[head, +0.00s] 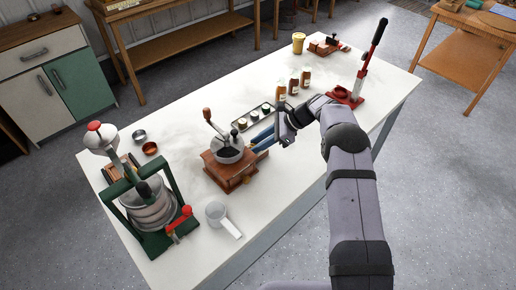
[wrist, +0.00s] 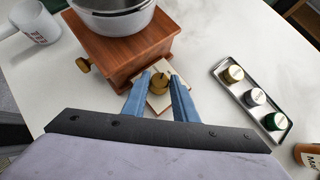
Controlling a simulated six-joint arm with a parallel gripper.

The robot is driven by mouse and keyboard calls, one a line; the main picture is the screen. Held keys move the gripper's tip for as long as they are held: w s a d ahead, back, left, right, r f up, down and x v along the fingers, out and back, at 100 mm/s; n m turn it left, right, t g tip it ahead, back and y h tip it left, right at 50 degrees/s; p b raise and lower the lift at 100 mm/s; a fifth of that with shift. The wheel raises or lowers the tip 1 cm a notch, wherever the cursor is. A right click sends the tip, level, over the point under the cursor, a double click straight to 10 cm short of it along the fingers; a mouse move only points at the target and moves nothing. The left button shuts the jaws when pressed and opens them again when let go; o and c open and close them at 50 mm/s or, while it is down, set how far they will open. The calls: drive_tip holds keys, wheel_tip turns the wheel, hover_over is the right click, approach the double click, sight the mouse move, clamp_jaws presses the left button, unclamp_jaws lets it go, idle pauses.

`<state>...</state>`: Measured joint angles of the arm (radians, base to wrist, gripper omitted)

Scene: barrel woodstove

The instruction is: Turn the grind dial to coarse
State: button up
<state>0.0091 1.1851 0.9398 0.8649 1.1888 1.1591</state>
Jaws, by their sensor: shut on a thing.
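The coffee grinder (head: 228,170) is a brown wooden box with a metal bowl and a crank on top; it also shows in the wrist view (wrist: 125,55). The grind dial (wrist: 158,81) is a small brass knob on a cream plate (wrist: 161,101) beside the grinder's near side. My gripper (wrist: 160,83) has its two blue fingers on either side of the dial, shut on it. In the head view my gripper (head: 262,140) reaches the grinder from the right, and the dial is hidden there. I cannot read any marks on the plate.
A tray (head: 252,120) with several small jars lies behind the grinder. Bottles (head: 293,84) and a red lever press (head: 347,95) stand further right. A green-framed press (head: 150,205) stands left, and a white mug (head: 216,213) in front. The table around the grinder is otherwise mostly clear.

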drive_tip(key=shift+w+f+n+g+b, duration=0.15)
drive_tip(key=shift+n+g+b, duration=0.45)
drive_tip(key=shift+b, duration=0.5)
drive_tip(key=shift+r, duration=0.2)
drive_tip(key=o, duration=0.8)
drive_tip(key=shift+c, duration=0.2)
drive_tip(key=b+v, duration=0.1)
drive_tip(key=v, duration=0.6)
drive_tip(key=shift+d+r, duration=0.1)
